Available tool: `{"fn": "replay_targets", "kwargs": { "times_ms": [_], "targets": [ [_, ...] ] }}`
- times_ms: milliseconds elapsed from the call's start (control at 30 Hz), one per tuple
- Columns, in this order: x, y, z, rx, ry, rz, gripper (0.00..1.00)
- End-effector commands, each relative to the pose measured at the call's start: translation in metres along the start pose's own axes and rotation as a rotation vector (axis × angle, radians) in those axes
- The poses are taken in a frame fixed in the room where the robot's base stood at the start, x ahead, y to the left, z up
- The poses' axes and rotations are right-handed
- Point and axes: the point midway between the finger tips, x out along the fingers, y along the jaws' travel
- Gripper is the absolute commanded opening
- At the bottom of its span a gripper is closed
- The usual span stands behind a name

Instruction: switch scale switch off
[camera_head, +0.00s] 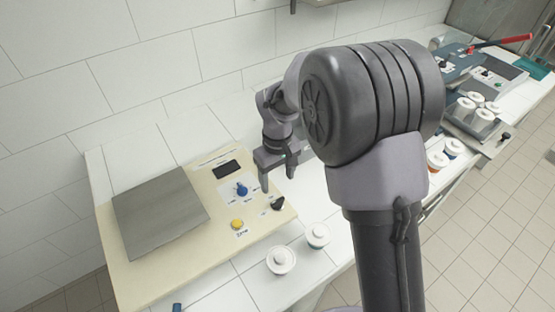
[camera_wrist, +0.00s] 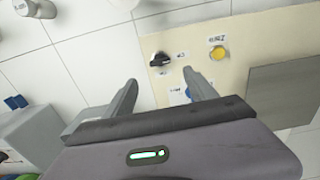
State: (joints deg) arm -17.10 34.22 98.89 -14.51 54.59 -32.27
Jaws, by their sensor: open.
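The scale is a cream board (camera_head: 150,270) with a grey metal plate (camera_head: 160,215) and a small dark display (camera_head: 227,169). On its panel are a blue knob (camera_head: 241,189), a yellow button (camera_head: 237,224) and a black switch (camera_head: 278,203) near the right edge. My gripper (camera_head: 277,180) is open and empty above the panel's right edge, close to the black switch. In the wrist view the black switch (camera_wrist: 160,58) lies just beyond the gap between the fingertips (camera_wrist: 163,84). The blue knob (camera_wrist: 188,92) is partly hidden by the right finger.
Two lidded white cups (camera_head: 281,260) (camera_head: 317,235) stand in front of the board. More cups (camera_head: 480,110) and other devices (camera_head: 490,72) stand farther right along the counter. A tiled wall (camera_head: 130,70) rises behind. My arm hides the middle of the counter.

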Motion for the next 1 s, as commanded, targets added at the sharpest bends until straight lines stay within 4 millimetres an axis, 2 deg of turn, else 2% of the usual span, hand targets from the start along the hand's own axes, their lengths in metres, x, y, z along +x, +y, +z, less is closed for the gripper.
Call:
{"fn": "replay_targets", "kwargs": {
  "times_ms": [33, 100, 200, 300, 833, 933, 967, 1000],
  "targets": [
    [-0.02, 0.0, -0.001, 0.0, 0.004, 0.001, 0.65],
    [-0.039, 0.0, -0.001, 0.0, 0.002, 0.0, 0.65],
    [-0.06, 0.0, 0.0, 0.0, 0.001, 0.0, 0.65],
    [-0.072, 0.0, 0.0, 0.0, 0.0, -0.001, 0.65],
    [-0.077, 0.0, 0.001, 0.006, 0.003, -0.001, 0.65],
    [-0.092, 0.004, 0.021, 0.093, 0.056, -0.001, 0.65],
    [-0.1, 0.005, 0.034, 0.144, 0.085, -0.003, 0.65],
    [-0.109, 0.005, 0.055, 0.228, 0.132, -0.006, 0.65]
  ]
}}
